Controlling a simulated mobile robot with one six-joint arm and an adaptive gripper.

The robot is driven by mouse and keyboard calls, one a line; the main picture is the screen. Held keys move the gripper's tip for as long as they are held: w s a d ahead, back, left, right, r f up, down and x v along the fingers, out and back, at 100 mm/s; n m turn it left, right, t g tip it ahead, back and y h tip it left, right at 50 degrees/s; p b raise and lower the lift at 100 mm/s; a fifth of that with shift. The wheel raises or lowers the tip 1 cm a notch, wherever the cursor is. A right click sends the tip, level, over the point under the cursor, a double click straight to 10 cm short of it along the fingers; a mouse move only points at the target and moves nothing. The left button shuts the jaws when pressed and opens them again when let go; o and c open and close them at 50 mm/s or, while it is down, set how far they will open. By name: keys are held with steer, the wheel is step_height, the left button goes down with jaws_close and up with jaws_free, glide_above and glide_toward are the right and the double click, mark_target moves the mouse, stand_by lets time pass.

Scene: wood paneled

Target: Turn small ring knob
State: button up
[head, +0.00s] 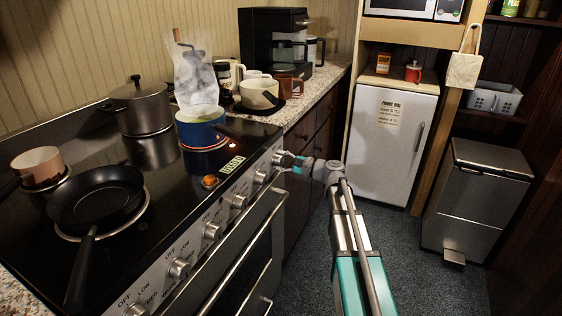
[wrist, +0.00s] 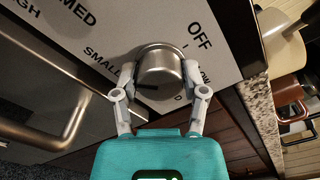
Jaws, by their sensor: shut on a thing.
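The small ring knob (wrist: 160,62) is a round brushed-metal knob on the stove's pale front panel (wrist: 120,25). In the wrist view, "OFF" is printed to its upper right, "SMALL" to its left and "LOW" to its right. A dark mark shows on the knob's lower left. My gripper (wrist: 161,80) is shut on the knob, one finger on each side. In the head view my gripper (head: 284,161) reaches the far right end of the knob row and hides most of that knob.
More knobs (head: 212,230) line the stove front above the oven handle (head: 240,250). A steaming blue pot (head: 202,130) and a black frying pan (head: 97,199) stand on the cooktop. The countertop (head: 300,105) holds mugs and a coffee maker. Blue carpet (head: 390,245) is clear right of my arm.

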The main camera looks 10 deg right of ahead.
steer(key=n, duration=0.5)
steer(key=shift+n, duration=0.4)
steer(key=shift+s+f+n, duration=0.1)
steer(key=shift+n, duration=2.1)
steer(key=o, duration=1.2)
steer(key=shift+c, duration=0.2)
steer(key=shift+d, duration=0.1)
steer(key=v, duration=1.1)
steer(key=shift+s+d, duration=0.25)
